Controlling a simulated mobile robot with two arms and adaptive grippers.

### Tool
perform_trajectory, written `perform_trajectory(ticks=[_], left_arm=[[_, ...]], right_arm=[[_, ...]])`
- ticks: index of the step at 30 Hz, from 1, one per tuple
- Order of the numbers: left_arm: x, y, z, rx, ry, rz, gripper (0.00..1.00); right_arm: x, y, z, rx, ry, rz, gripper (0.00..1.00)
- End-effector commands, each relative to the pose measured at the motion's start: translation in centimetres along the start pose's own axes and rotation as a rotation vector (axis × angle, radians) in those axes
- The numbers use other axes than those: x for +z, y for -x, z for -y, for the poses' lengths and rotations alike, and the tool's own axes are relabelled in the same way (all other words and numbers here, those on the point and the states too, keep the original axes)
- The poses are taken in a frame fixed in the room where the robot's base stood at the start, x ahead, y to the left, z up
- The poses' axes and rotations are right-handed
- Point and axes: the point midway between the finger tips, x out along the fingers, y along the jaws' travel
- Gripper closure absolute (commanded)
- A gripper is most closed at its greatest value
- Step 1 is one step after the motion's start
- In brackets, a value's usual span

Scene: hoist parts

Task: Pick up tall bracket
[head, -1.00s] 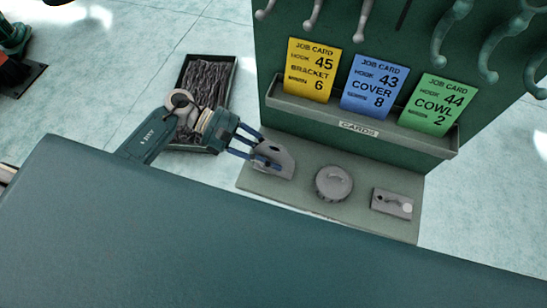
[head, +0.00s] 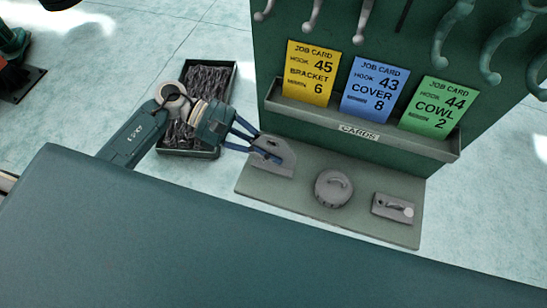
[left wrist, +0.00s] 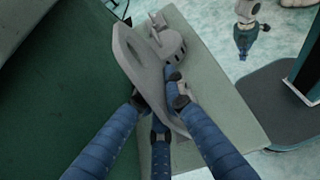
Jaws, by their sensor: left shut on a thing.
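The tall bracket is a grey plate with a slanted edge and a hole. It stands at the left end of the grey-green shelf in the head view (head: 277,160); whether it touches the shelf is unclear. My left gripper (head: 256,145) is shut on its upper left part, with blue fingers on both sides. In the left wrist view the bracket (left wrist: 132,62) lies between the fingers (left wrist: 158,95), which hide part of it. A small gripper, apparently my right one (left wrist: 245,40), hangs far off in that view; its fingers are too small to judge.
A round ribbed cover (head: 333,188) and a flat cowl plate (head: 394,207) lie on the shelf (head: 300,196) to the right. The card holder (head: 359,132) and hook board rise behind. A dark tray (head: 190,150) is behind my left arm.

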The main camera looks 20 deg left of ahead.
Motion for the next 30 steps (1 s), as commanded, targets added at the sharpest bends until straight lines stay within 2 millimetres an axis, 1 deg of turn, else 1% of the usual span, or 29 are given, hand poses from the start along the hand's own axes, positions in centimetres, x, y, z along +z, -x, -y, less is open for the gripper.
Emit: perform_trajectory(ticks=[1, 3, 9, 15, 18, 22, 30], left_arm=[[1.3, 0.5, -0.1, 0.001, -0.013, 0.001, 1.0], [3.1, 1.3, -0.1, 0.002, -0.014, 0.001, 1.0], [8.1, 3.3, -0.1, 0.004, -0.011, 0.001, 1.0], [11.9, 4.9, -0.1, 0.003, -0.01, 0.002, 1.0], [13.2, 5.4, -0.1, 0.004, -0.007, 0.003, 1.0], [14.2, 5.8, 0.0, 0.002, -0.005, 0.004, 1.0], [14.7, 6.0, 0.0, 0.002, -0.003, 0.005, 1.0]], right_arm=[[0.1, -0.6, 0.0, 0.0, 0.0, 0.0, 1.0], [0.1, -1.2, 0.0, 0.0, 0.0, 0.0, 1.0], [0.3, -2.5, -0.1, 0.002, 0.001, 0.0, 1.0], [0.4, -3.4, -0.4, 0.005, 0.003, 0.001, 1.0], [0.4, -3.6, -0.5, 0.006, 0.004, 0.001, 1.0], [0.5, -3.8, -0.5, 0.006, 0.004, 0.001, 1.0], [0.5, -3.8, -0.5, 0.006, 0.004, 0.001, 1.0]])
